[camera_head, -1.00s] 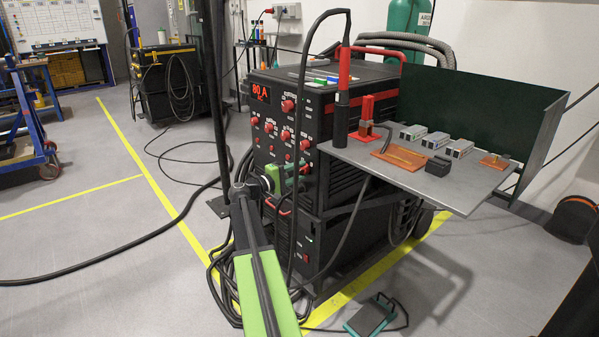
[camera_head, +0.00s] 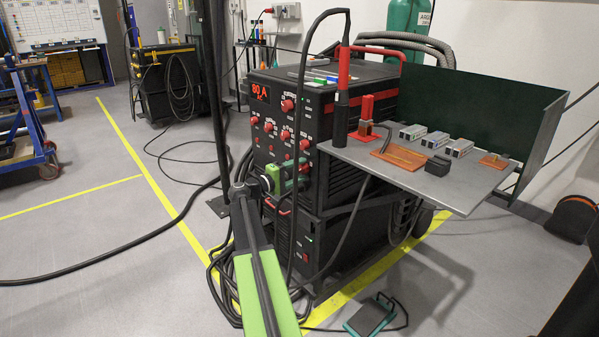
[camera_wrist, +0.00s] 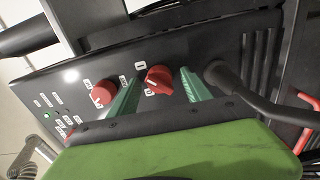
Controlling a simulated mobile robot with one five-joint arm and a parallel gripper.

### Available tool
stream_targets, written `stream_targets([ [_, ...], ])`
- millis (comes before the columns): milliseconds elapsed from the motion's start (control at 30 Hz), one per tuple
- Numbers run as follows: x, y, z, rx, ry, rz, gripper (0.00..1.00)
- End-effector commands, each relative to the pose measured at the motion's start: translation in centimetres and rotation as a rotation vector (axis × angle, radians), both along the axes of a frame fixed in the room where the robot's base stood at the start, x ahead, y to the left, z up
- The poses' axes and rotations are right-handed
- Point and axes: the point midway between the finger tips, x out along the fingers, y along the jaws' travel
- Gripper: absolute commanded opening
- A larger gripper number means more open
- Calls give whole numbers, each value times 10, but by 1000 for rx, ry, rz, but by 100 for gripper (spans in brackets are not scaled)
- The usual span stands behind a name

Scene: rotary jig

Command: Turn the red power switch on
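A red rotary switch (camera_wrist: 159,79) sits on the dark front panel, with small white label plates beside it in the wrist view. My gripper (camera_wrist: 160,84) has one green finger on each side of this switch, with visible gaps between the fingers and the knob. The fingers look open around it, not clamped on it. The label marks are too small to read surely. In the head view my gripper (camera_head: 287,182) is at the lower front of the black welding machine (camera_head: 345,125), and it hides the switch there.
Another red knob (camera_wrist: 104,92) lies just left of the left finger. A black cable plug (camera_wrist: 222,76) is close to the right finger. A grey shelf (camera_head: 465,190) with small parts juts out at the right. A foot pedal (camera_head: 370,316) lies on the floor.

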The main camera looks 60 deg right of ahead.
Motion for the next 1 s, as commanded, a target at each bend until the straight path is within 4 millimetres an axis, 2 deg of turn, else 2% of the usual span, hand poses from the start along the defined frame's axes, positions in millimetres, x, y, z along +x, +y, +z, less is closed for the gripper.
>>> stream_targets([
  [233, 1, 2, 0, -1, 1, 1, 57],
  [333, 5, 14, 0, -1, 1, 4, 57],
  [467, 14, 43, 0, -1, 1, 6, 57],
  [800, 43, 131, 0, -1, 1, 3, 57],
  [1000, 53, 160, 0, 0, 1, 2, 57],
])
